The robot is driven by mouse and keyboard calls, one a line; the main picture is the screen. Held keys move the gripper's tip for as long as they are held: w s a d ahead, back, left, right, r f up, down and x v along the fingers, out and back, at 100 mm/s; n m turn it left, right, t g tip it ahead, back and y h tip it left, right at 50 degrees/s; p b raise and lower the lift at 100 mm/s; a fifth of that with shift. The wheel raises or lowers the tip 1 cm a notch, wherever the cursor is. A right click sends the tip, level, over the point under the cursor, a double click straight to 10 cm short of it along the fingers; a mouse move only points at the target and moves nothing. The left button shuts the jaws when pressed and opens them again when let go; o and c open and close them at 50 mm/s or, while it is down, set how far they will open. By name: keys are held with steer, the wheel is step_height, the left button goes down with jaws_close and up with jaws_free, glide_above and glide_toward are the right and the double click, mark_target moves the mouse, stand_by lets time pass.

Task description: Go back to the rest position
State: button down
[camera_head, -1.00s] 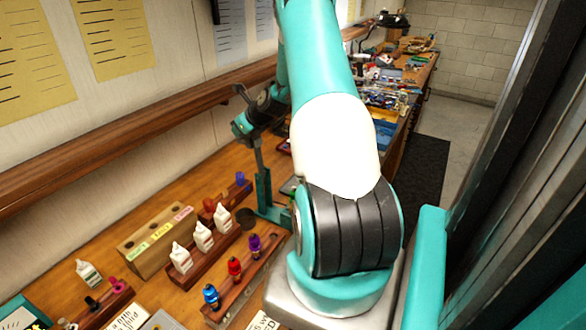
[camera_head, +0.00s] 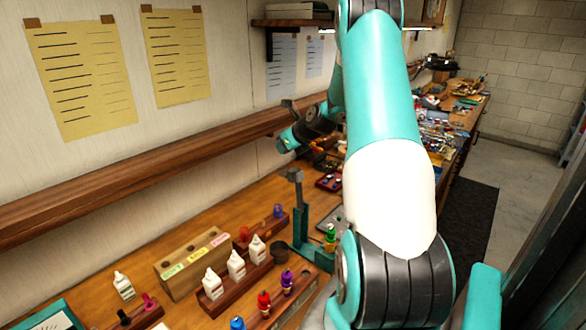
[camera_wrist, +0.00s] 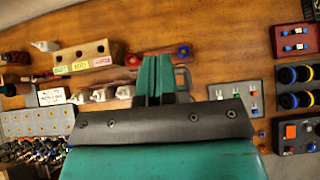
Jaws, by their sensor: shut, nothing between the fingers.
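My gripper (camera_wrist: 158,76) shows in the wrist view as two teal fingers side by side, closed together. Nothing is visible between them. The fingers appear over the wooden bench (camera_wrist: 220,30), in front of a small rack and beside white bottles. In the head view my teal and white arm rises at the centre right. Its far end, teal and black, is partly hidden behind the upper arm, and the fingertips cannot be made out there.
A wooden holder block (camera_head: 192,264) with coloured labels, white bottles (camera_head: 236,265) in a rack and coloured small bottles (camera_head: 264,303) stand on the bench. A teal stand with a grey post (camera_head: 300,212) rises nearby. A wooden shelf (camera_head: 150,171) runs along the wall. Open floor lies at right.

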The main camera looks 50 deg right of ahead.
step_height(320, 180, up, 7)
steer(key=w+b, duration=0.2)
steer(key=shift+w+f, duration=0.15)
steer(key=shift+w, duration=0.05)
steer(key=s+a+f+n+g+y+b, duration=0.1)
steer(key=a+n+y+b, duration=0.15)
steer(key=a+n, duration=0.65)
steer(key=s+a+f+n+g+y+b, duration=0.1)
steer(key=a+f+n+b, duration=0.2)
steer(key=a, duration=0.9)
steer(key=a+n+g+y+b, duration=0.1)
steer(key=a+n+g+b, duration=0.1)
steer(key=a+n, duration=0.75)
steer(key=s+a+f+n+g+b, duration=0.2)
steer(key=s+a+f+n+b, duration=0.2)
steer(key=s+a+n, duration=0.6)
steer(key=s+a+f+n+g+b, duration=0.3)
steer(key=s+a+f+n, duration=0.2)
steer(key=s+a+n, duration=0.4)
steer(key=s+n, duration=0.3)
steer(key=s, duration=0.3)
steer(key=shift+s+a+f+n+g+b, duration=0.2)
steer(key=shift+s+a+n+g+b, duration=0.1)
steer(key=shift+s+a+n+b, duration=0.1)
